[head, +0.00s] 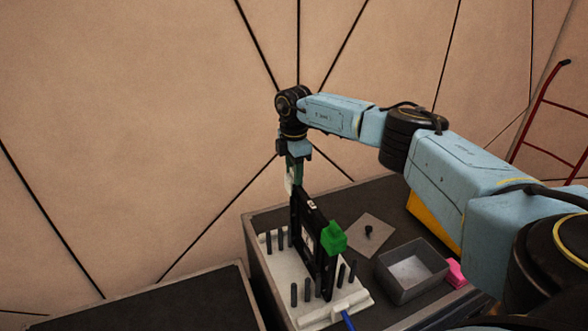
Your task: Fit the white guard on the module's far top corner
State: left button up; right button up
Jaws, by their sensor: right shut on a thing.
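The black module (318,247) stands upright in a white rack (289,277) with several dark pegs. A green guard (333,237) sits on its near top corner. My right gripper (293,175) points down over the module's far top corner. It is shut on the white guard (289,182), which shows as a small pale piece at the fingers. The guard is at or just above the far top corner. I cannot tell whether they touch. My left gripper is not in view.
A grey open box (410,270) stands right of the rack, with a pink block (455,273) beside it. A grey plate with a dark knob (369,232) lies behind the box. A blue handle (348,321) shows at the front. A red hand truck (541,100) stands far right.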

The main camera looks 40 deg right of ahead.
jog(key=o, duration=1)
jog(key=shift+o, duration=0.6)
jog(key=o, duration=0.4)
notch_tip(320, 180, up, 8)
jog(key=p, duration=0.8)
